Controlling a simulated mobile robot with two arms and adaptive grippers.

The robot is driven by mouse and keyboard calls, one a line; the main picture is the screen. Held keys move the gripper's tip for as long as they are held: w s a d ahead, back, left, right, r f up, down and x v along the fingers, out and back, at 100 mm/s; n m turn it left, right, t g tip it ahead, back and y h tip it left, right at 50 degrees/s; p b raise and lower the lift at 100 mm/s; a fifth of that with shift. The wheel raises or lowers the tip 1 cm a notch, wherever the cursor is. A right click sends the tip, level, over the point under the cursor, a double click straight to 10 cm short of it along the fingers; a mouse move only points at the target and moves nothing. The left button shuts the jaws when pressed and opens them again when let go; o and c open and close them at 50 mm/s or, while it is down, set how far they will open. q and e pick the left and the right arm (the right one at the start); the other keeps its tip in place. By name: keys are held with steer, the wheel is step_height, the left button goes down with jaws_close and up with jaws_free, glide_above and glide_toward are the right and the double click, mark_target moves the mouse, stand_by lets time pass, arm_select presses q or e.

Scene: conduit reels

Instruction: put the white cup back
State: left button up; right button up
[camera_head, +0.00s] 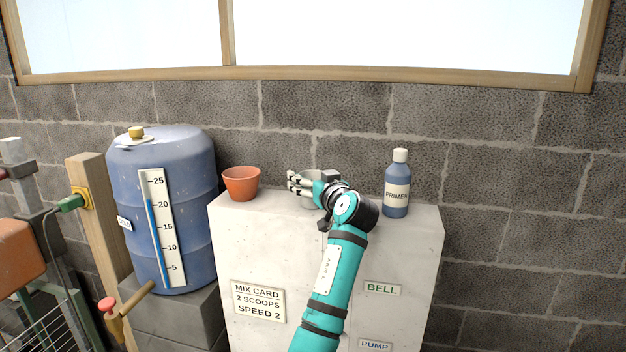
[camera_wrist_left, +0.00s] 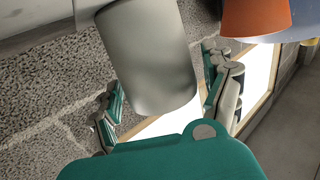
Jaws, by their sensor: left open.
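The white cup (camera_wrist_left: 150,60) fills the upper middle of the left wrist view, between the spread fingers of my left gripper (camera_wrist_left: 165,103). A gap shows between the cup and at least part of the fingers; contact elsewhere I cannot tell. In the head view my left gripper (camera_head: 299,185) is over the top of the pale concrete block (camera_head: 231,216), its fingers pointing left, and it mostly hides the cup. The cup seems to stand on the block top, but its base is not clearly seen. My right gripper is not in view.
An orange pot (camera_head: 241,183) stands on the block left of the gripper. A blue PRIMER bottle (camera_head: 397,186) stands on the right. A blue barrel (camera_head: 190,215) is beside the block on the left. A block wall (camera_head: 500,170) rises close behind.

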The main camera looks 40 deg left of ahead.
arm_select(q)
steer(key=shift+r, duration=0.1)
steer(key=b+v, duration=0.4)
steer(key=v, duration=0.8)
